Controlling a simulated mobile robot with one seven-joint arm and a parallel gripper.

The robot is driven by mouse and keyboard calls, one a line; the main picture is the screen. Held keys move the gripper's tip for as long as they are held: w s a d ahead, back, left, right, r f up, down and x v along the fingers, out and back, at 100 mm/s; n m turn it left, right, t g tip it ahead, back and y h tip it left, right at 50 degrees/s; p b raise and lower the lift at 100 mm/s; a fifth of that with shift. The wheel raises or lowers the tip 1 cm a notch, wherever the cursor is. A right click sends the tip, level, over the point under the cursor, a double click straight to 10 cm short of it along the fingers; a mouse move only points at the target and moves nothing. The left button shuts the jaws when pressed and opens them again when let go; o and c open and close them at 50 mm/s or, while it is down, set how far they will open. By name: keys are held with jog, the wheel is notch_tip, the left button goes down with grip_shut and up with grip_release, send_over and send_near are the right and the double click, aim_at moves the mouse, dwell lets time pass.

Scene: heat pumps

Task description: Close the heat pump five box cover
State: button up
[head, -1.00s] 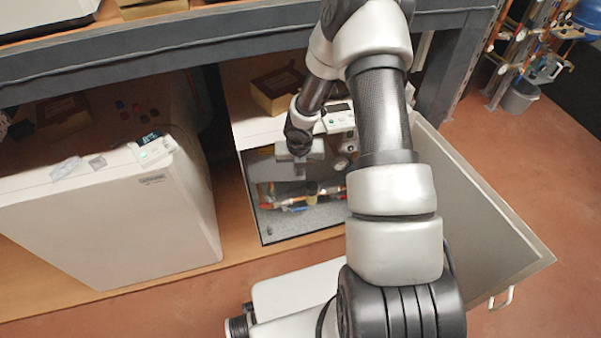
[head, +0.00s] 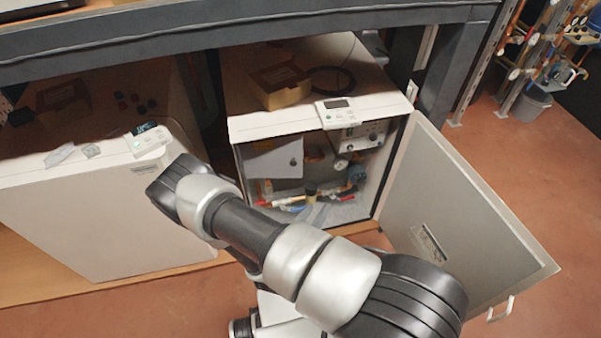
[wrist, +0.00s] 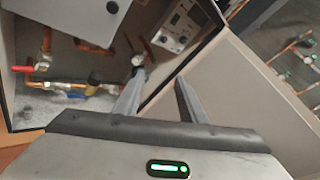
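The heat pump box (head: 305,165) stands open under the bench in the head view, with pipes, valves and a small control panel inside. Its cover (head: 455,225) is a light grey door, hinged at the box's right edge and swung wide out to the right. A pale handle (head: 502,309) sits at the door's lower outer corner. In the wrist view the open interior (wrist: 75,75) is at the left and the cover (wrist: 235,85) at the right. My gripper (wrist: 155,97) is open and empty in front of the hinge side.
A closed white heat pump box (head: 95,215) stands to the left. A cardboard box (head: 280,85) lies on top of the open one. The bench's grey beam (head: 250,33) runs above. Red-brown floor (head: 540,170) is clear to the right of the cover.

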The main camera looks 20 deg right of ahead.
jog(key=w+a+n+t+y, duration=0.1)
jog(key=a+n+t+y, duration=0.2)
jog(key=a+t+y, duration=0.3)
jog(key=b, duration=0.3)
send_near(293, 164)
jog(key=x, duration=0.8)
jog(key=shift+w+d, duration=0.1)
jog(key=shift+w, duration=0.15)
grip_shut()
